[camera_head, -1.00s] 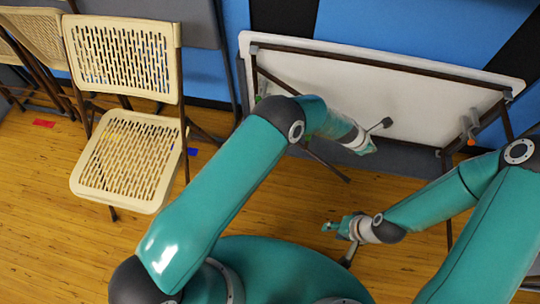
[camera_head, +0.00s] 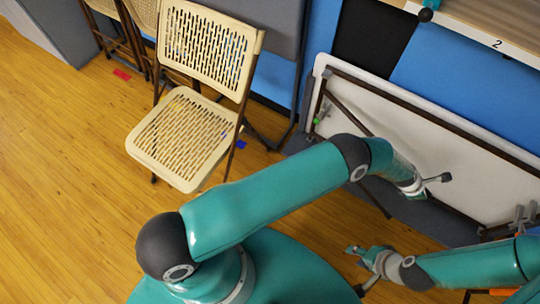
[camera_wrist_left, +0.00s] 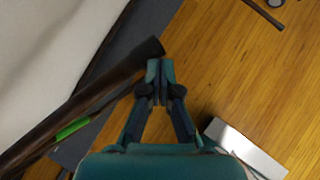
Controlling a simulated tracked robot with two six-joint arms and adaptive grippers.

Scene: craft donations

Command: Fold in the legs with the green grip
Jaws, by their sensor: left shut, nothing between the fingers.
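A folding table (camera_head: 400,120) with a white underside and brown frame stands on its edge against the wall, its underside facing me.
A beige folding chair (camera_head: 190,120) stands open left of the table, with more chairs (camera_head: 130,20) behind it. A red mark (camera_head: 122,74) and a blue mark (camera_head: 240,144) lie on the wooden floor. A surface numbered 2 (camera_head: 496,43) is at upper right. Floor at left is clear.

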